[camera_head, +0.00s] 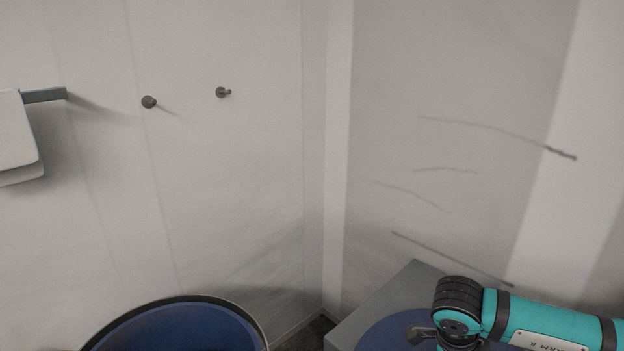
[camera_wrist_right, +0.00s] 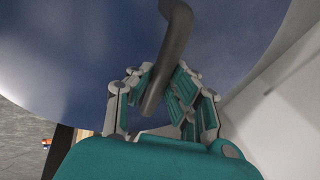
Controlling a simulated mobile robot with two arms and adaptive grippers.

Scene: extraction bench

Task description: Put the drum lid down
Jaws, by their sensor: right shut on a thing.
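The drum lid (camera_wrist_right: 90,50) is a blue disc that fills the upper part of the right wrist view. Its dark bar handle (camera_wrist_right: 175,45) runs down between the fingers of my right gripper (camera_wrist_right: 160,82), which is shut on it. In the head view the lid (camera_head: 385,333) shows as a blue curved edge at the bottom right, over a grey flat surface. I cannot tell whether it touches that surface. A round blue drum (camera_head: 185,332) with a dark rim is cut off at the bottom left. My left gripper is not in view.
The grey surface (camera_head: 412,274) stands in the corner against the scuffed right wall (camera_head: 440,150). Two dark pegs (camera_head: 149,102) and a rail with a white towel (camera_head: 18,130) are on the left wall. A gap lies between the drum and the grey surface.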

